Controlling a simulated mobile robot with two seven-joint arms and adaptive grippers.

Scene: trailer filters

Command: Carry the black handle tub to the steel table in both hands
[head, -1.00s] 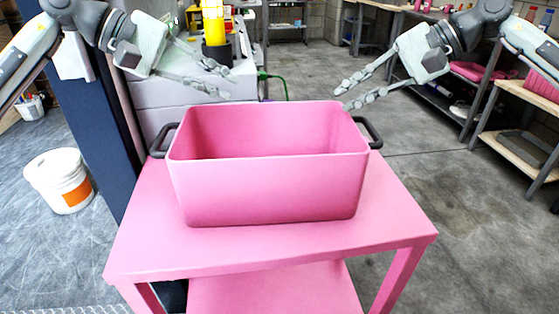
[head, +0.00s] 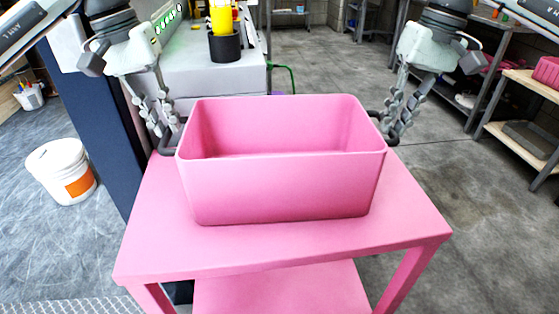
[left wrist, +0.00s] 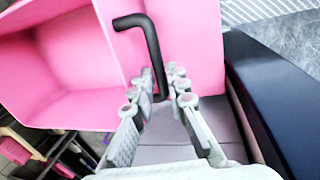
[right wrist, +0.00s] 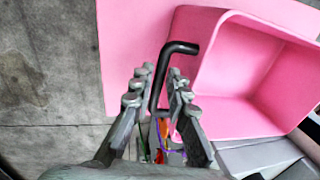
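The tub (head: 280,185) is pink and empty, with a black bar handle at each end. It stands upright on a pink cart or table (head: 280,258). My left gripper (head: 168,132) points down at the left handle (left wrist: 151,45). In the left wrist view its fingers (left wrist: 161,82) are apart, with the handle bar between them. My right gripper (head: 389,128) points down at the right handle (right wrist: 176,48). In the right wrist view its fingers (right wrist: 159,82) are apart on either side of that handle. I cannot tell which surface is the steel table.
A dark blue post (head: 108,150) stands close on the left, with a white bucket (head: 62,170) beyond it. A grey machine (head: 205,85) with a yellow cylinder (head: 221,17) is behind the tub. Shelving (head: 520,135) stands at the right. Concrete floor right of the cart is clear.

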